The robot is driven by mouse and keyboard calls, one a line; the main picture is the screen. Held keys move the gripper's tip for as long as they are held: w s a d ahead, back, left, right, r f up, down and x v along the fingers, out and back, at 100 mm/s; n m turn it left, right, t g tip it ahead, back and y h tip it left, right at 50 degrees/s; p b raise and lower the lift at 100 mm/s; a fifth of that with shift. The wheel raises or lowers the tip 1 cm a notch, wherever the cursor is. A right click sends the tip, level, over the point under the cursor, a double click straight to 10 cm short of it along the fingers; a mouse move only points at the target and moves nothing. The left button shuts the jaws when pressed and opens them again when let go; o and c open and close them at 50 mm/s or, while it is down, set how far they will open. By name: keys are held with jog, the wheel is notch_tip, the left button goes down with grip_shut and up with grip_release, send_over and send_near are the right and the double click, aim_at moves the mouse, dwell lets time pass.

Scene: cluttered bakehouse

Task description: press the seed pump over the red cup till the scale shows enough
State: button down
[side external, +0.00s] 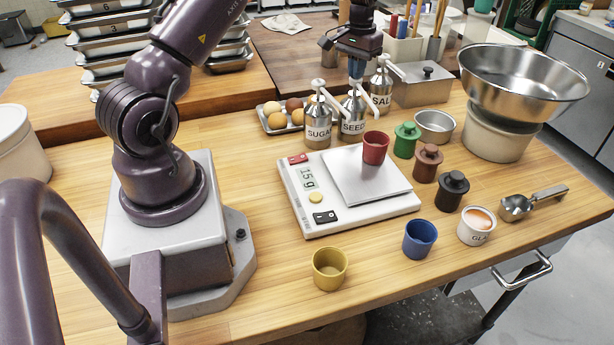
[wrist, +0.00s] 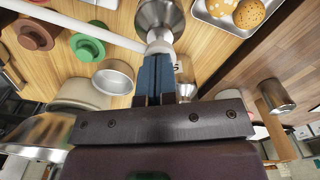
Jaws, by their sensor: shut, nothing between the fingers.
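The steel pump jar labelled SEED (side external: 353,122) stands between the SUGAR and SAL-labelled pump jars, its pale spout reaching toward the red cup. The red cup (side external: 375,148) stands upright on the plate of the white scale (side external: 350,215). The scale's display (side external: 308,177) appears to read 15 g. My gripper (side external: 356,78) is shut and empty, pointing down at the top of the SEED pump.
The SUGAR pump (side external: 318,125) and SAL-labelled pump (side external: 381,90) stand close on either side. Green, brown and black lidded pots (side external: 452,192) stand right of the scale. Blue cup (side external: 419,239) and yellow cup (side external: 329,270) stand in front.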

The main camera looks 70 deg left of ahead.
jog(key=shift+r, duration=3.85)
jog(key=shift+f, duration=0.3)
jog(key=s+d+r+m+t, duration=0.2)
jog(key=s+d+r, duration=0.1)
jog(key=s+d, duration=0.5)
jog(key=s+d+r+m+t, duration=0.1)
jog(key=s+d+r, duration=0.3)
jog(key=s+d, duration=0.4)
jog(key=s+d+r+m+t, duration=0.2)
jog(key=s+d, duration=0.6)
jog(key=d, duration=0.4)
notch_tip(320, 180, up, 2)
jog(key=shift+m+t, duration=0.3)
jog(key=shift+m, duration=0.2)
